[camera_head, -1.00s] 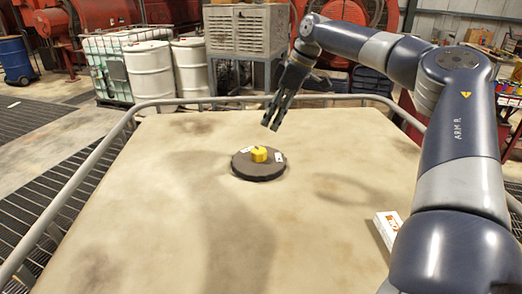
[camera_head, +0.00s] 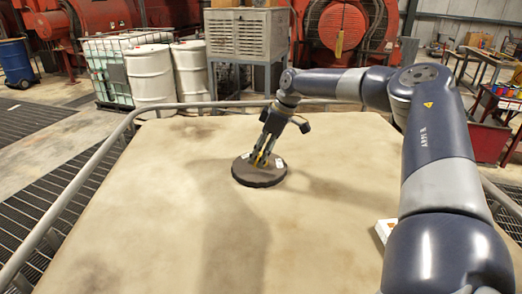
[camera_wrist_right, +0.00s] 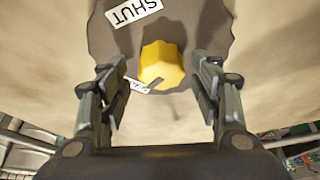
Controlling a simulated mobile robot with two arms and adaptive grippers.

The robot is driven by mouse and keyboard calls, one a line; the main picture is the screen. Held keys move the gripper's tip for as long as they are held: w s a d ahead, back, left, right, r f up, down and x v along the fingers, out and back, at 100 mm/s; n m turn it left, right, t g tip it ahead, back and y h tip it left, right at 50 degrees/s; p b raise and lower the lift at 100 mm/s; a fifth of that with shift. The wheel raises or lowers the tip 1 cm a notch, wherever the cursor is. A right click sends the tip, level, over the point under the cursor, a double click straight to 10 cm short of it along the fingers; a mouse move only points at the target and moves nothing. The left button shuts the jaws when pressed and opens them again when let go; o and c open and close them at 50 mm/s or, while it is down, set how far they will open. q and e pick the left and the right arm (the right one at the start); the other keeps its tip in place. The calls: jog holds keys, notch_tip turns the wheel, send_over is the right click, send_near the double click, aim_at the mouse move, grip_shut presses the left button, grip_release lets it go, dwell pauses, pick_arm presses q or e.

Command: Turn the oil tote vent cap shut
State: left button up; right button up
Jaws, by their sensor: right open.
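The yellow vent cap (camera_wrist_right: 162,64) sits on a dark round lid (camera_head: 258,180) in the middle of the tote's tan top (camera_head: 150,220). In the right wrist view a white label reading "SHUT" (camera_wrist_right: 133,11) lies on the dark lid, and a second white label (camera_wrist_right: 138,87) is partly hidden by the cap. My right gripper (camera_head: 262,160) points down over the cap in the head view. In the right wrist view its fingers (camera_wrist_right: 160,85) are open, one on each side of the cap, with gaps to it. My left gripper is not in view.
A grey tube rail (camera_head: 95,150) runs around the tan top. A small white box (camera_head: 385,230) lies at the right, partly hidden by my right arm. White drums (camera_head: 150,75) stand beyond the rail. The tan surface around the lid is clear.

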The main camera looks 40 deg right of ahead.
jog(key=shift+f, duration=0.2)
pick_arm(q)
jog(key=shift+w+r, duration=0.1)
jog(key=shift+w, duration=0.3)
pick_arm(e)
jog(key=shift+a, duration=0.1)
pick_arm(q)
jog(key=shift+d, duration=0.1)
pick_arm(e)
jog(key=c, duration=1.1)
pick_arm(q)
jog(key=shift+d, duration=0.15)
pick_arm(e)
jog(key=shift+o, duration=0.2)
